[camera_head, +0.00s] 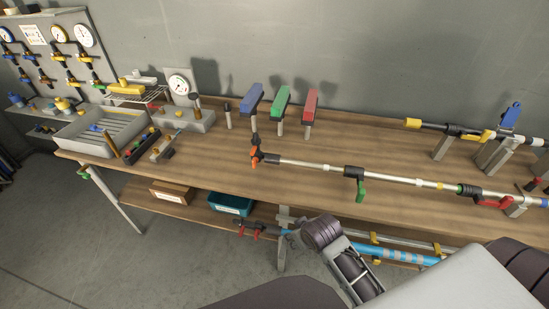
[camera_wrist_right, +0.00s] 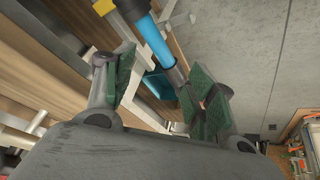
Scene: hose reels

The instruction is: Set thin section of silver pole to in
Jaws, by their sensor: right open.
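A silver pole (camera_head: 315,165) lies along the front of the workbench, raised on brackets at the right. Its left end carries a black fitting with an orange part (camera_head: 257,156). A black clamp with a green lever (camera_head: 355,178) sits along it, and a red lever (camera_head: 497,203) is further right. My right gripper (camera_head: 288,231) is below the bench's front edge, apart from the silver pole, near a blue pole (camera_head: 395,254) on the lower level. In the right wrist view the open jaws (camera_wrist_right: 158,88) have the blue pole (camera_wrist_right: 150,40) and its silver end between or behind them; which, I cannot tell. My left gripper is not in view.
Blue, green and red blocks on posts (camera_head: 281,102) stand behind the pole. A grey tray (camera_head: 92,132) and a gauge stand (camera_head: 181,92) are at the left. A teal bin (camera_head: 230,205) is on the lower shelf. The bench middle is clear.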

